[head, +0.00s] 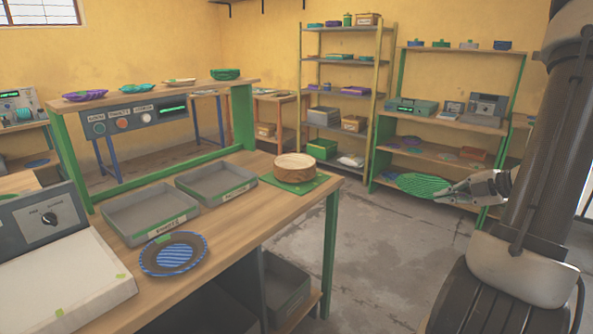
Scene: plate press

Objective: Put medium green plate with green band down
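The green plate (421,184) is at the right of the head view, held out in the air over the floor. It has a ridged green surface and is seen at a slant; its band cannot be made out clearly. My gripper (446,194) is closed on the plate's right edge. The plate is to the right of the wooden workbench (232,217) and apart from it.
On the bench are a blue-striped plate (173,255), two grey trays (150,213) (216,181), a round wooden block (295,167) on a green mat (318,184), and a grey machine (50,220). Shelves (447,108) stand behind the plate. Floor (375,265) between bench and arm is clear.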

